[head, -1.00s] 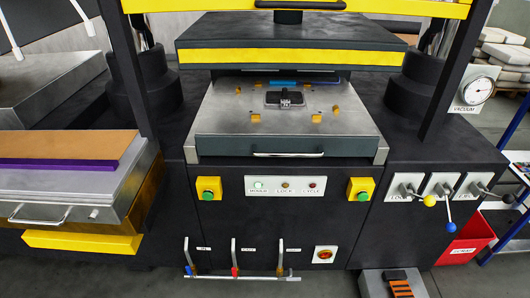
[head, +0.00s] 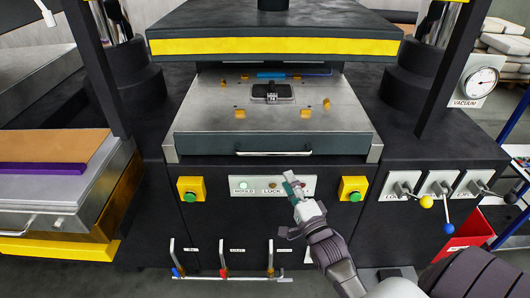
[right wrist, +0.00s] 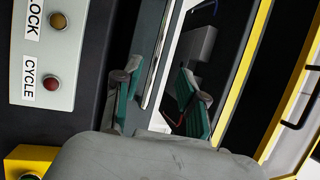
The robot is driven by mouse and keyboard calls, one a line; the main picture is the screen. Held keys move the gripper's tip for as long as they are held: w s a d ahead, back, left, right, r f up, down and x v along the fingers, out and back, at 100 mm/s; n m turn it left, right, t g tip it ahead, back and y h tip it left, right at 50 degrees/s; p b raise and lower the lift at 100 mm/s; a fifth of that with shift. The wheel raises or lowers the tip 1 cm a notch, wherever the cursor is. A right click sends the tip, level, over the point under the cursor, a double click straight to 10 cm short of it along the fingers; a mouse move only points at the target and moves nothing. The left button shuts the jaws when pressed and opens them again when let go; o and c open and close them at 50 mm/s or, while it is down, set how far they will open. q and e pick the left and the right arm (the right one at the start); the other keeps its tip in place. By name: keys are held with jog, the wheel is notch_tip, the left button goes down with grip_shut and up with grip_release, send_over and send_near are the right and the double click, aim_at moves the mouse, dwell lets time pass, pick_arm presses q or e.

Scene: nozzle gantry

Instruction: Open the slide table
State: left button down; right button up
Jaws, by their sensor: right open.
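The slide table (head: 210,118) is a grey metal plate with a dark front face, under the raised yellow-striped platen. A thin silver handle (head: 273,153) runs along its front face. My right gripper (head: 291,181) is just below the handle's right part, in front of the panel. In the right wrist view my right gripper (right wrist: 159,95) is open, with green-padded fingers apart and empty. There a bright bar, apparently the handle (right wrist: 158,55), shows beyond the gap between them; I see no contact. The left gripper is not in view.
A label panel (head: 245,186) lies below the table, between two yellow button boxes (head: 191,189). Levers (head: 426,200) stand at the right. A side cart (head: 60,190) stands at the left. The space in front of the handle is clear otherwise.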

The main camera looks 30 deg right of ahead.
aim_at(273, 152)
jog(key=p+x, duration=0.1)
jog(key=x, duration=1)
jog(key=shift+w, duration=0.35)
grip_shut()
